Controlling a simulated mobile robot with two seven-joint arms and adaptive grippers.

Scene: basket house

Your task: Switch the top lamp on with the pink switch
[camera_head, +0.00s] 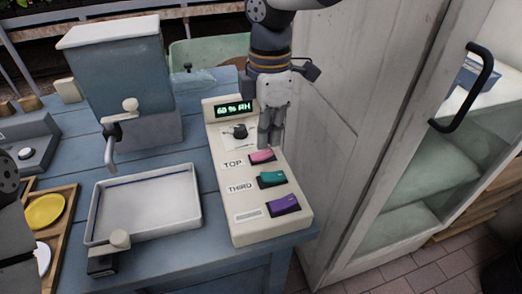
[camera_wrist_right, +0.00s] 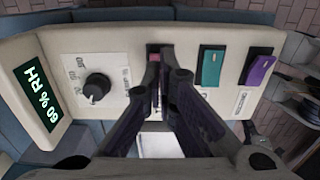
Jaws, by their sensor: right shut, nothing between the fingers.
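A cream control box (camera_head: 241,220) stands on the blue table. The pink switch (camera_head: 262,156) beside the label TOP is on it, with a teal switch (camera_head: 271,179) beside THIRD and a purple switch (camera_head: 283,205) nearer me. My right gripper (camera_head: 270,141) is shut and empty, pointing down just behind the pink switch. In the right wrist view the fingertips (camera_wrist_right: 168,75) partly cover the pink switch (camera_wrist_right: 153,50); I cannot tell whether they touch it. The top lamp is not in view.
The box also carries a black knob (camera_head: 239,131) and a green display (camera_head: 234,109) reading 60 % RH. A white tray (camera_head: 146,232) lies left of it, before a blue-grey box (camera_head: 120,80). A cabinet with a black handle (camera_head: 463,90) stands close on the right.

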